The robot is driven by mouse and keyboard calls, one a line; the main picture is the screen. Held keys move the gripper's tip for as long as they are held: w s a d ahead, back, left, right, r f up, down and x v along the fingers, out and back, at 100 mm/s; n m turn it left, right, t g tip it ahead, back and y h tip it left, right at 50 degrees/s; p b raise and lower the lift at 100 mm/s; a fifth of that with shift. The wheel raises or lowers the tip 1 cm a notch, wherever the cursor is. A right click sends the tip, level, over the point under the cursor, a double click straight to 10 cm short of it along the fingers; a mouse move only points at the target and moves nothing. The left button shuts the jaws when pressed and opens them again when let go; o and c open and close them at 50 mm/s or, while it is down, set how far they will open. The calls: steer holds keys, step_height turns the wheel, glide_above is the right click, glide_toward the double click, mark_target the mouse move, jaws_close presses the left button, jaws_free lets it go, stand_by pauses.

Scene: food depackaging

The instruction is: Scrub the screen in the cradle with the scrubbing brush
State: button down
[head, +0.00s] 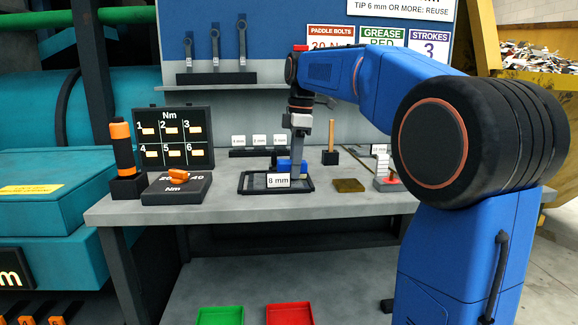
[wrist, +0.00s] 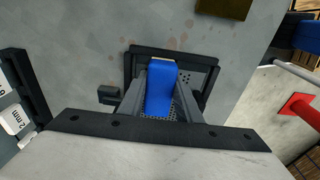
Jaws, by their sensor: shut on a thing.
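My gripper (head: 298,157) points down over the bench and is shut on the blue scrubbing brush (head: 284,165). In the wrist view the brush (wrist: 161,88) sits between the two grey fingers. The black cradle (wrist: 130,66) lies beneath the brush, and its frame also shows in the head view (head: 243,190) behind an "8 mm" label (head: 278,181). Part of the perforated grey screen (wrist: 209,77) shows inside the cradle beside the fingers. The brush covers the middle of the screen. The bristles are hidden, so I cannot tell whether they touch it.
A brown pad (head: 348,185) and a wooden handle in a black block (head: 331,137) stand to the right. An orange-and-black tool (head: 122,147) and an Nm board (head: 174,137) stand left. Small labelled blocks (head: 259,141) are behind. Green (head: 220,316) and red (head: 290,314) trays lie below.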

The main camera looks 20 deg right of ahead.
mark_target(253, 179)
steer(key=shift+f, duration=0.1)
steer(key=shift+w+a, duration=0.3)
steer(key=shift+a, duration=0.55)
steer(key=shift+w+a, duration=0.25)
steer(key=shift+a, duration=0.65)
steer(key=shift+w+a, duration=0.3)
steer(key=shift+a, duration=0.55)
steer(key=shift+w+a, duration=0.1)
steer(key=shift+w, duration=0.25)
steer(key=shift+a, duration=0.25)
steer(key=a, duration=0.3)
steer(key=shift+w+a+f, duration=0.1)
steer(key=shift+w+a, duration=0.15)
steer(key=shift+w, duration=0.1)
steer(key=shift+w+a, duration=0.1)
steer(key=shift+a, duration=0.65)
